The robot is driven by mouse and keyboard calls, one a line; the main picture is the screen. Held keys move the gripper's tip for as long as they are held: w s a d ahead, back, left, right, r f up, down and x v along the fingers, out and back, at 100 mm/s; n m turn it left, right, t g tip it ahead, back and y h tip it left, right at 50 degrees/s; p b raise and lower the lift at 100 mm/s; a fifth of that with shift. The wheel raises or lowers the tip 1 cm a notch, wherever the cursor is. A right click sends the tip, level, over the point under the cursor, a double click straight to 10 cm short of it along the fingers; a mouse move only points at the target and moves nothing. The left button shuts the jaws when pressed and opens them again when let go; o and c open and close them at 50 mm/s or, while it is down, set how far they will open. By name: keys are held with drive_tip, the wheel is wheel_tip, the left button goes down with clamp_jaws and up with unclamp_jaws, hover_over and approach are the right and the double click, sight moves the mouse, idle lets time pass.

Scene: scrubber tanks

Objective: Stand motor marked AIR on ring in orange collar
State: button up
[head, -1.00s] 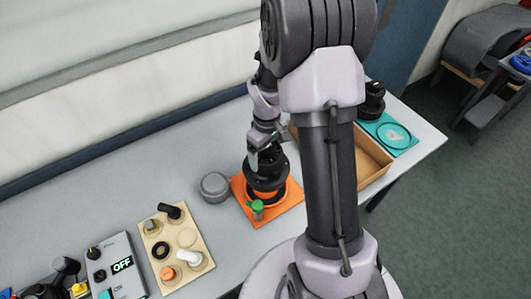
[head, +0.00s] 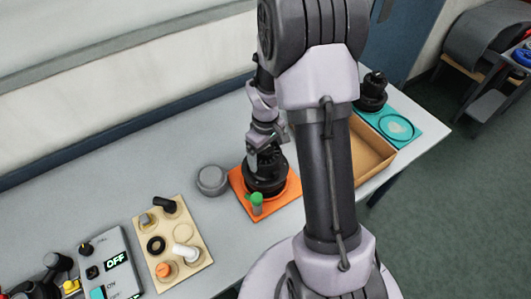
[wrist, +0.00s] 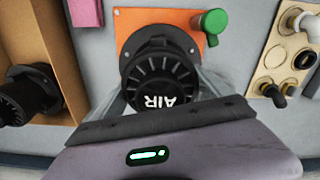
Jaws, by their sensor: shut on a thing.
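The black ribbed motor (head: 265,174) stands upright over the orange collar plate (head: 284,208). In the wrist view the white letters AIR show on the motor's end face (wrist: 158,90), with the orange plate (wrist: 130,22) behind it. My gripper (head: 264,155) is shut on the upper part of the motor. The motor's wide dark base is low at the plate's dark ring, whose opening it covers. I cannot tell whether the base is fully seated. A green-topped peg (head: 256,203) stands at the plate's front corner and shows beside the motor in the wrist view (wrist: 213,24).
A grey round cap (head: 212,180) lies left of the plate. A beige board (head: 192,222) with several fittings and a grey OFF box (head: 112,262) are farther left. A brown open box (head: 374,153), a teal plate (head: 397,126) and another black motor (head: 371,92) are right.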

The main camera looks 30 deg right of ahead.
drive_tip(key=shift+f+b, duration=0.3)
idle(0.4)
drive_tip(key=shift+f+b, duration=0.3)
drive_tip(key=shift+f, duration=0.2)
drive_tip(key=shift+f+b, duration=0.3)
drive_tip(key=shift+b, duration=0.05)
drive_tip(key=shift+f+b, duration=0.3)
idle(0.9)
drive_tip(key=o, duration=1.9)
